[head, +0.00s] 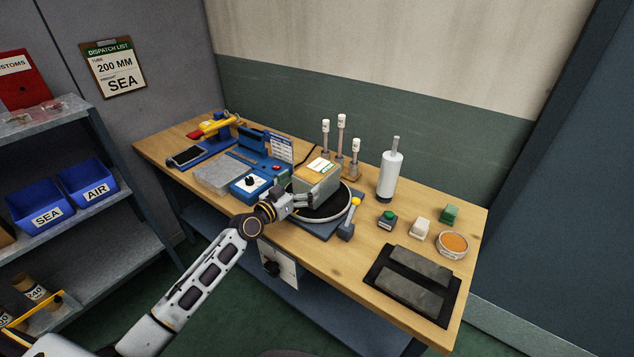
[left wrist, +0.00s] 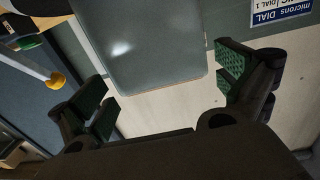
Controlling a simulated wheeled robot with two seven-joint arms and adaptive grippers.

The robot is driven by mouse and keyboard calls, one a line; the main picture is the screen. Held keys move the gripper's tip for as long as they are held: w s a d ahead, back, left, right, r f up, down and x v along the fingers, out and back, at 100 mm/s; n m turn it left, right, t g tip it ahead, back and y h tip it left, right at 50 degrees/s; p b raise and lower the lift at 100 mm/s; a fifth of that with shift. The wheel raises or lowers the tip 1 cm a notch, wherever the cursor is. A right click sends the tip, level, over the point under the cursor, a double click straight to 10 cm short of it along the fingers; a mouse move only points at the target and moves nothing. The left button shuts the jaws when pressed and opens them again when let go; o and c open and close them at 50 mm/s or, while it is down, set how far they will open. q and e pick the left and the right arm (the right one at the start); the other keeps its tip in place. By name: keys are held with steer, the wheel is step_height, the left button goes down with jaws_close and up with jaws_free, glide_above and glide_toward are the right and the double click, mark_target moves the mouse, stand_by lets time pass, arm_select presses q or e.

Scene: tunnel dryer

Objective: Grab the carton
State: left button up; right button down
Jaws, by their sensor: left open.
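The likely carton (head: 318,182) is a small box with grey sides, a tan top and a white-and-green label. It stands at the round dark turntable (head: 325,213) in the middle of the bench. My left gripper (head: 303,202) is at the near side of this box in the head view. In the left wrist view a smooth grey block (left wrist: 145,45), apparently the same box, lies ahead between the spread fingers of my left gripper (left wrist: 163,78). The fingers are open, with visible gaps to the block. My right gripper is not in view.
A yellow-knobbed lever (head: 355,203) stands close right of the gripper. A blue device (head: 250,184) and a clear box (head: 212,177) are to the left. Rods (head: 341,135) and a white bottle (head: 390,175) stand behind. A black tray (head: 370,280) is at the right front.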

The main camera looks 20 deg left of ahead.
mark_target(313, 175)
arm_select(q)
steer(key=shift+w+d, duration=0.15)
steer(key=shift+w, duration=0.2)
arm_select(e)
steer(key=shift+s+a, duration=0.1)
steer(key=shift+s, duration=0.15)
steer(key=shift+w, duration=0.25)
arm_select(q)
steer(key=shift+w, duration=0.15)
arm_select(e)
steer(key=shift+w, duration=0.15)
arm_select(q)
steer(key=shift+p+x, duration=0.35)
steer(key=shift+x, duration=0.95)
steer(key=shift+w+d, duration=0.25)
steer(key=shift+w, duration=0.35)
steer(key=shift+w+d, duration=0.2)
steer(key=shift+w, duration=0.3)
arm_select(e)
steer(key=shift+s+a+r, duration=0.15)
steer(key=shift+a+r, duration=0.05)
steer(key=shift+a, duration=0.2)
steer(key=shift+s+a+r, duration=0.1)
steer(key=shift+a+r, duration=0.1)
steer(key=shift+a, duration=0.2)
